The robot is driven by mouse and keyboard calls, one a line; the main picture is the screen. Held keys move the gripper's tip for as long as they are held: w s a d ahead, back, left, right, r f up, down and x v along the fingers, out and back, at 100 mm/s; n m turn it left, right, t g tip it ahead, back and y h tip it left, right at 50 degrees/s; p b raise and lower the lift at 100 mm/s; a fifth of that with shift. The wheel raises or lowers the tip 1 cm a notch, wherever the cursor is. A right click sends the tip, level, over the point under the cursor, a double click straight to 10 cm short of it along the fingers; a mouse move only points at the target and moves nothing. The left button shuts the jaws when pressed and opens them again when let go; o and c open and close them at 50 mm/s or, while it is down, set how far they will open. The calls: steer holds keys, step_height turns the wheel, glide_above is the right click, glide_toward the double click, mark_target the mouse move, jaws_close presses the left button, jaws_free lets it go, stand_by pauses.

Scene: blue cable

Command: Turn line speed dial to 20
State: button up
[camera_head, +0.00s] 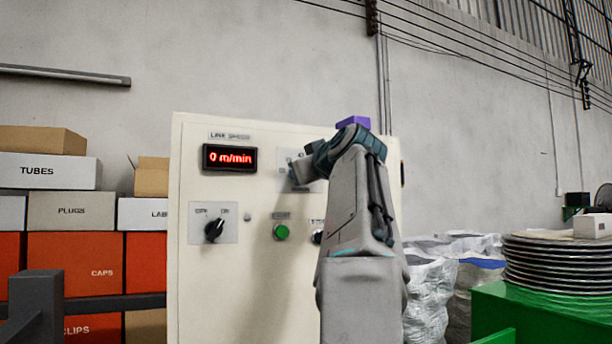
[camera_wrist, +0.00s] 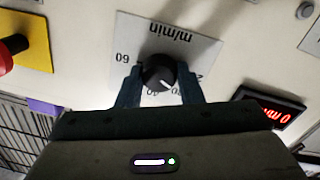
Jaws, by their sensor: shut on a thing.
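The line speed dial is a black knob (camera_wrist: 158,73) on a light plate (camera_wrist: 192,48) marked "m/min", seen upside down in the wrist view. A "60" shows on the plate; other numbers are partly hidden by the fingers. My gripper (camera_wrist: 160,88) is shut on the knob, one finger on each side. A white pointer line shows on the knob's face. In the head view my gripper (camera_head: 303,172) is at the dial plate, and my arm hides the knob. The red display (camera_head: 230,158) reads "0 m/min" under a "LINE SPEED" label.
The cream panel (camera_head: 190,300) also carries an OFF/ON rotary switch (camera_head: 214,230), a green button (camera_head: 281,231) and a partly hidden dark control (camera_head: 318,237). A red button on a yellow plate (camera_wrist: 38,40) sits beside the dial. Boxes stand left; a green table (camera_head: 500,310) stands right.

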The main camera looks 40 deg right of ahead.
steer(key=n+b, duration=0.1)
steer(key=n, duration=0.3)
steer(key=shift+f+n, duration=0.15)
steer(key=shift+n, duration=0.25)
stand_by(0.4)
steer(key=o, duration=1)
steer(key=shift+s+b, duration=0.1)
steer(key=shift+b, duration=0.2)
steer(key=b+v, duration=0.2)
steer(key=v, duration=1.1)
steer(key=shift+s+a+f+b, duration=0.1)
steer(key=shift+s+a+b, duration=0.05)
steer(key=shift+s+b, duration=0.15)
